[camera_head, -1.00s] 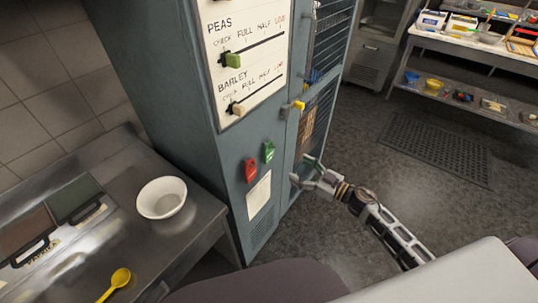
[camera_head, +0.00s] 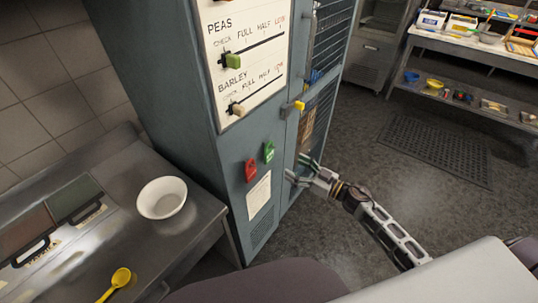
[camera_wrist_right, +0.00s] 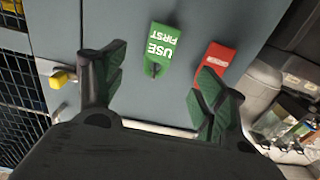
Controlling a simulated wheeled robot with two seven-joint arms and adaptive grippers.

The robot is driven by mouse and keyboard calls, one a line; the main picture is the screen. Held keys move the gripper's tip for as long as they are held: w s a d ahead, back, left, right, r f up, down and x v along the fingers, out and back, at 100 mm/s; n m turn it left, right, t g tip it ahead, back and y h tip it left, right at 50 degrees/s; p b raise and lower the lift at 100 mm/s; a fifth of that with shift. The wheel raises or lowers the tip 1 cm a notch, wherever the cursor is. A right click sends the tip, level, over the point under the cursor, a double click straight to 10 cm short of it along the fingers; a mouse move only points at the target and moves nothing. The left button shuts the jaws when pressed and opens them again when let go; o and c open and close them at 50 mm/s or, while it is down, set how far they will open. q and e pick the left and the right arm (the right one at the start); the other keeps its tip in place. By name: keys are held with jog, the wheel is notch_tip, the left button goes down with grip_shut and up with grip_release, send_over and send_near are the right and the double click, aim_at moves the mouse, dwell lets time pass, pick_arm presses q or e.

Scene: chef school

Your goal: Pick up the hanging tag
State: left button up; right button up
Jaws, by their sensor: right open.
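Two tags hang on the grey cabinet side: a green tag (camera_head: 268,151) and, left of it and lower, a red tag (camera_head: 251,169). In the right wrist view the green tag (camera_wrist_right: 163,45) reads "USE FIRST" and lies between and beyond the fingers. The red tag (camera_wrist_right: 214,62) there is partly behind the right-hand finger. My right gripper (camera_head: 296,169) is open and empty, just right of the tags near the cabinet's corner, apart from both. It also shows in the right wrist view (camera_wrist_right: 160,76). My left gripper is out of view.
The cabinet (camera_head: 180,100) carries a PEAS and BARLEY slider board (camera_head: 245,55), a yellow latch (camera_head: 299,105) and a white paper (camera_head: 259,195). A steel counter (camera_head: 110,255) at left holds a white bowl (camera_head: 162,197) and yellow spoon (camera_head: 118,281). Floor right of the cabinet is open.

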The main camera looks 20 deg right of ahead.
aim_at(271, 153)
jog(key=shift+x, duration=3.4)
jog(key=shift+r+p, duration=0.1)
jog(key=shift+p, duration=0.2)
jog(key=shift+r+x, duration=0.15)
jog(key=shift+x, duration=0.75)
jog(key=shift+r+x, duration=0.15)
jog(key=shift+x, duration=1.6)
jog(key=shift+f, duration=0.1)
jog(key=c, duration=1)
